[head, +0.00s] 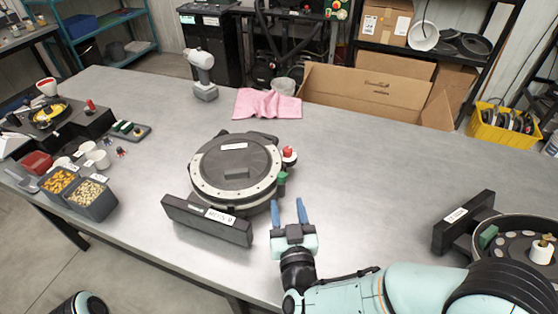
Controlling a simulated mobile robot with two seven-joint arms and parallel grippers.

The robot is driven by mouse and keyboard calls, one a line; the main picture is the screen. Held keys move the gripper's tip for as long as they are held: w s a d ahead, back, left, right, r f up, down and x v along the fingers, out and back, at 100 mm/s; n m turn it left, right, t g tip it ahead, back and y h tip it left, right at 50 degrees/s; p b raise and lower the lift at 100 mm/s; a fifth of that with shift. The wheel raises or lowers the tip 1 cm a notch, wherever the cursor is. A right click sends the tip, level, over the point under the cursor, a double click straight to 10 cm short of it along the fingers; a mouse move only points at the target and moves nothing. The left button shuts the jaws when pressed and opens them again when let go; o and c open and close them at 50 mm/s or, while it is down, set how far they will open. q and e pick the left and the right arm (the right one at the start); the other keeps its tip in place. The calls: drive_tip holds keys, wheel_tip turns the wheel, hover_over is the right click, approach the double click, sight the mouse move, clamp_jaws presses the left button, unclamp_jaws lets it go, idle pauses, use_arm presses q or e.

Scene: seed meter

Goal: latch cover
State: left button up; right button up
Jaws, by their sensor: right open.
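The seed meter (205,188) sits on the grey table left of centre. Its round dark cover (220,160) lies flat on top, inside a pale ring with small marks. A red-topped knob (289,152) and a green piece (282,180) are at its right edge. A dark bar with a white label (180,210) stands at its front. My right gripper (288,209) is open and empty, with its blue fingers pointing away from me. It is just in front and right of the meter, apart from the green piece. My left gripper is out of the picture.
A second meter (482,222), uncovered, sits at the right edge. A drill-like tool (203,76), pink cloth (267,104) and open cardboard box (365,92) are at the back. Seed bins (92,206) and small parts fill the left end. The table right of the covered meter is clear.

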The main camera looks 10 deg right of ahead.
sight(282, 179)
drive_tip(key=w, duration=0.4)
drive_tip(key=w+d+p, duration=0.1)
drive_tip(key=w, duration=0.7)
drive_tip(key=shift+w+d+p, duration=0.25)
drive_tip(key=shift+d+p, duration=0.05)
drive_tip(key=shift+p, duration=0.1)
clamp_jaws()
